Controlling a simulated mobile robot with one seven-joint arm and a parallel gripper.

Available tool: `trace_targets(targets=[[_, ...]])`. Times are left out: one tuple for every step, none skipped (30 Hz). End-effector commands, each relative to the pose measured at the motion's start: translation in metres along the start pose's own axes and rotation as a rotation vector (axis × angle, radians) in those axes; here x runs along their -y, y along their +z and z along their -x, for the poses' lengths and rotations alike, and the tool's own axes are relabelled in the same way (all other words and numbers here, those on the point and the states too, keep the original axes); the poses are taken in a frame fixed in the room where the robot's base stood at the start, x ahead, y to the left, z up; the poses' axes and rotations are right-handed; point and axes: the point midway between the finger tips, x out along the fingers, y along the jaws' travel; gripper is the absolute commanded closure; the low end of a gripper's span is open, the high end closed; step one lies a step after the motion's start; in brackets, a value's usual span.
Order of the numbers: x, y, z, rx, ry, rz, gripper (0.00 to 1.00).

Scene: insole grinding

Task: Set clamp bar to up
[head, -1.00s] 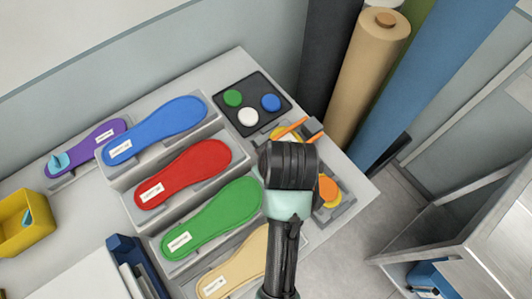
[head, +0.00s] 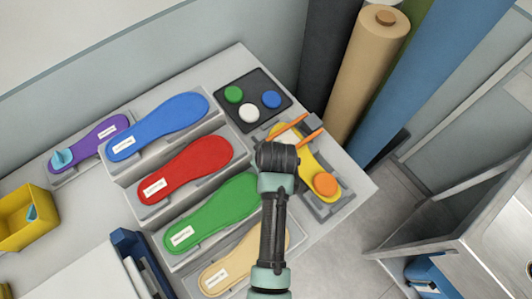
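At the right end of the table a grey fixture (head: 331,208) holds a yellow insole (head: 305,170), with an orange round piece (head: 325,185) on its near end. Two thin, roughly parallel orange bars (head: 311,137) slant up to the right across its far end. I cannot tell whether either is the clamp bar, or whether it is up or down. My dark wrist covers the left side of the fixture and part of the insole. My gripper's fingers cannot be made out; they seem hidden beneath the wrist.
Blue (head: 158,125), red (head: 187,168), green (head: 215,212) and tan (head: 228,272) insoles lie on stepped grey holders left of my arm. A black button panel (head: 277,93) is behind the fixture. Tall rolls (head: 366,80) stand beyond the table's right edge.

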Motion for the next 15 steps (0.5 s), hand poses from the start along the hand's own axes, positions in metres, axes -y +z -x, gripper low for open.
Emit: trace_targets(targets=[[-0.0001, -0.0002, -0.0002, 0.0, 0.0, 0.0, 0.7], [-0.0001, -0.0002, -0.0002, 0.0, 0.0, 0.0, 0.7], [-0.0001, -0.0003, -0.0001, -0.001, 0.0, 0.0, 0.7], [-0.0001, -0.0003, 0.0, -0.001, 0.0, 0.0, 0.7], [-0.0002, -0.0003, 0.0, -0.001, 0.001, 0.0, 0.7], [-0.0002, -0.0003, 0.0001, -0.001, 0.0, 0.0, 0.72], [-0.0002, -0.0004, 0.0001, -0.001, 0.0, 0.0, 0.78], [-0.0002, -0.0003, 0.0001, -0.001, 0.0, 0.0, 0.83], [-0.0002, -0.0004, 0.0002, -0.001, 0.001, 0.0, 0.9], [-0.0001, -0.0004, 0.0002, -0.001, 0.0, 0.0, 0.96], [-0.0001, -0.0004, 0.0002, -0.001, 0.0, 0.0, 1.0], [-0.0001, -0.0004, 0.0002, -0.001, 0.0, 0.0, 1.0], [-0.0001, -0.0004, 0.0003, -0.001, 0.0, 0.0, 1.0], [-0.0001, -0.0004, 0.0003, -0.001, 0.0, 0.0, 1.0], [0.0, -0.0004, 0.0003, -0.001, 0.0, 0.0, 1.0]])
